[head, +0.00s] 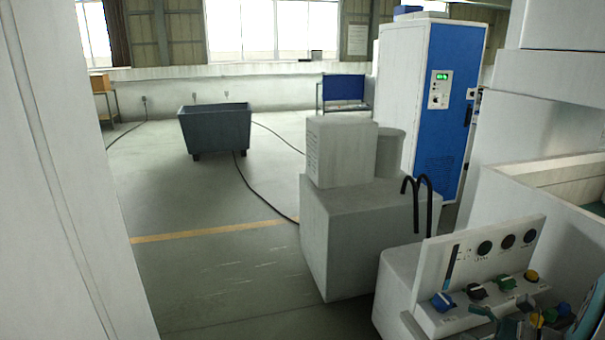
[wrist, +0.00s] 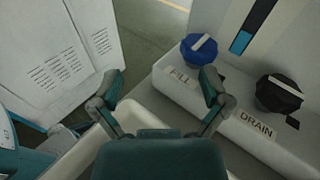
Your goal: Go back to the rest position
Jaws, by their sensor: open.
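My gripper (wrist: 163,82) is open and empty in the wrist view, its two grey and teal fingers spread apart. The right fingertip is just below the blue FILL knob (wrist: 198,50) in the picture; I cannot tell whether they touch. The black DRAIN knob (wrist: 279,93) is to the right, apart from the fingers. In the head view, teal and grey parts of my arm and gripper show at the lower right, in front of the control panel (head: 494,257), and partly hide its lower edge.
The panel carries several coloured knobs and dark round gauges. A grey block machine (head: 345,235) stands left of it, with black hoses. A blue-and-white cabinet (head: 425,105) is behind. A dark cart (head: 215,131) stands on open floor, with cables (head: 250,190) across it.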

